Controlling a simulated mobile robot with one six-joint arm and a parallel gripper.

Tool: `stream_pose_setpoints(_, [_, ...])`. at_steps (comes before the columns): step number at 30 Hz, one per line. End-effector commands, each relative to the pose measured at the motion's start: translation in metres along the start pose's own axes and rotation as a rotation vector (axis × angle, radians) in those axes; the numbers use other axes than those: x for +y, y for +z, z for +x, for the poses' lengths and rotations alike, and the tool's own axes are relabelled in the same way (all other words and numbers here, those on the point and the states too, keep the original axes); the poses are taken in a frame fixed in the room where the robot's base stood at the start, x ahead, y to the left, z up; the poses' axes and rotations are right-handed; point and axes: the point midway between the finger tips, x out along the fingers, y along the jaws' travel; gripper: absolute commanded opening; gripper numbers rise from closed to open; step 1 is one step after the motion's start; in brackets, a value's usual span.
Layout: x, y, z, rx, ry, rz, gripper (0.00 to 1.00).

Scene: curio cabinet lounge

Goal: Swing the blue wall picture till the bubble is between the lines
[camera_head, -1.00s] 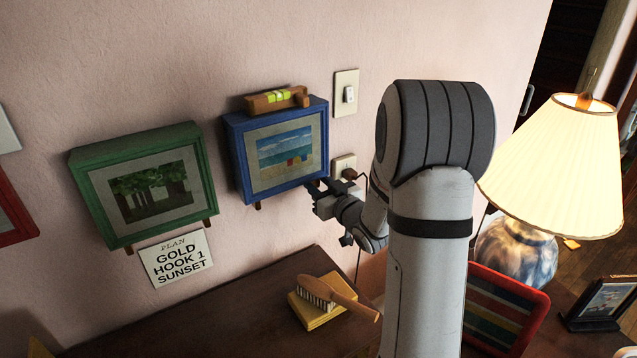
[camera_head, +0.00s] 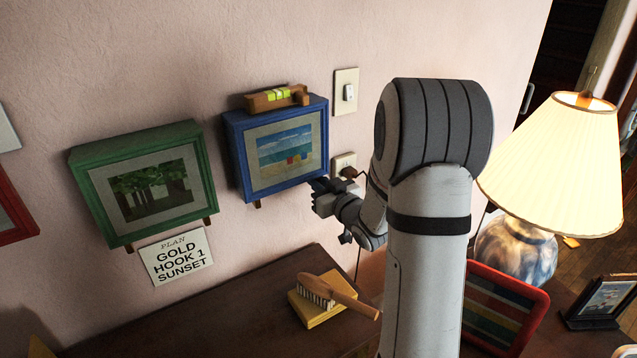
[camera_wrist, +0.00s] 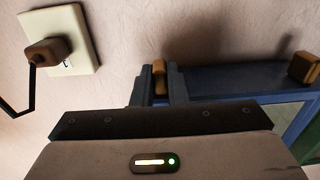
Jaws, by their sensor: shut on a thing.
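The blue wall picture (camera_head: 235,158), a beach scene in a deep blue frame, hangs on the pink wall, its right side higher than its left in the head view. A wooden spirit level (camera_head: 262,102) with a yellow-green vial (camera_head: 278,95) lies on its top edge. The bubble is too small to tell against the lines. My gripper (camera_head: 322,186) is at the picture's lower right corner. In the wrist view, my gripper (camera_wrist: 160,88) is shut on a small wooden peg (camera_wrist: 160,68) at the blue frame's lower edge (camera_wrist: 225,86). Another peg (camera_wrist: 303,67) shows at right.
A green-framed picture (camera_head: 87,175) hangs left, above a plan card (camera_head: 176,257). A light switch (camera_head: 346,92) and an outlet with a plug (camera_wrist: 75,40) are close by on the wall. Below, a brush (camera_head: 335,290) lies on a yellow block on the dark cabinet. A lit lamp (camera_head: 555,165) stands right.

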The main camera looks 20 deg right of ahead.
Motion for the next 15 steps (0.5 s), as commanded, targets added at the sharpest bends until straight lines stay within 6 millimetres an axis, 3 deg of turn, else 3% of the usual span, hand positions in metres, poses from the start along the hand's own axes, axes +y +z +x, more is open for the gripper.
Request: stream_pose_setpoints(15, [-0.002, 0.001, 0.0, 0.0, -0.001, 0.013, 0.0])
